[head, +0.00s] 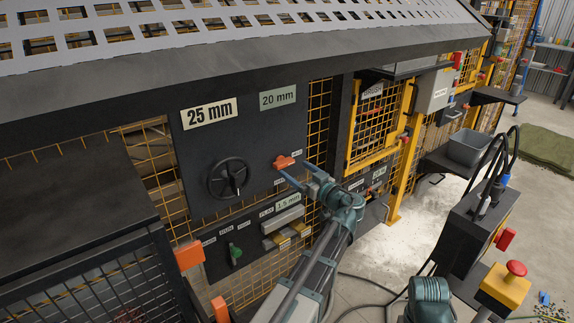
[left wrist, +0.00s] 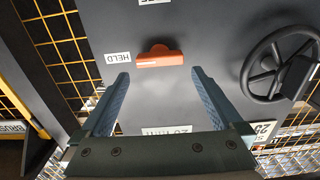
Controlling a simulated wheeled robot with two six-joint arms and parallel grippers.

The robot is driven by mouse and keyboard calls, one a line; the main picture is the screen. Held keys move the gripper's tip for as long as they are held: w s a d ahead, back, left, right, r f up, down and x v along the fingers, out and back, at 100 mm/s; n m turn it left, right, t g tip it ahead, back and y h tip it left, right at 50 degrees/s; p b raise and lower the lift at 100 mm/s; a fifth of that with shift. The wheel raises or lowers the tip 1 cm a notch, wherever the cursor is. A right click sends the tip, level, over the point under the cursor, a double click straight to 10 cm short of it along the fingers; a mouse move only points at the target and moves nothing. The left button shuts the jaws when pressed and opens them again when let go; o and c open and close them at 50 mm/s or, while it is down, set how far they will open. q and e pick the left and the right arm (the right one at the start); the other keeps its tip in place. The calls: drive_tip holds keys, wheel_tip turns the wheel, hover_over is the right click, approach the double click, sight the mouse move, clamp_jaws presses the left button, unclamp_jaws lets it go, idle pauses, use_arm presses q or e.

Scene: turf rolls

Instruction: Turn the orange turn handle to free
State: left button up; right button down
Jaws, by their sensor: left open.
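The orange turn handle (head: 284,162) sits on the dark upright panel, right of the black handwheel. In the left wrist view the handle (left wrist: 160,58) lies crosswise, one end pointing at a label reading HELD (left wrist: 117,58). Another label (left wrist: 152,2) is cut off at the top edge. My left gripper (head: 292,168) is open in front of the handle. In the left wrist view its blue fingers (left wrist: 160,75) stand apart on either side of the handle's width, tips just short of it; I see no contact. My right gripper is not in view.
The black handwheel (head: 229,178) and the 25 mm sign (head: 208,113) are on the same panel. A lower panel carries a green switch (head: 235,254). A pedestal with a red button on a yellow box (head: 505,287) stands at right.

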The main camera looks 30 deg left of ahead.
sight(287, 164)
use_arm(q)
drive_tip(key=shift+x, duration=2.75)
drive_tip(key=c, duration=1.1)
drive_tip(key=shift+o, duration=0.2)
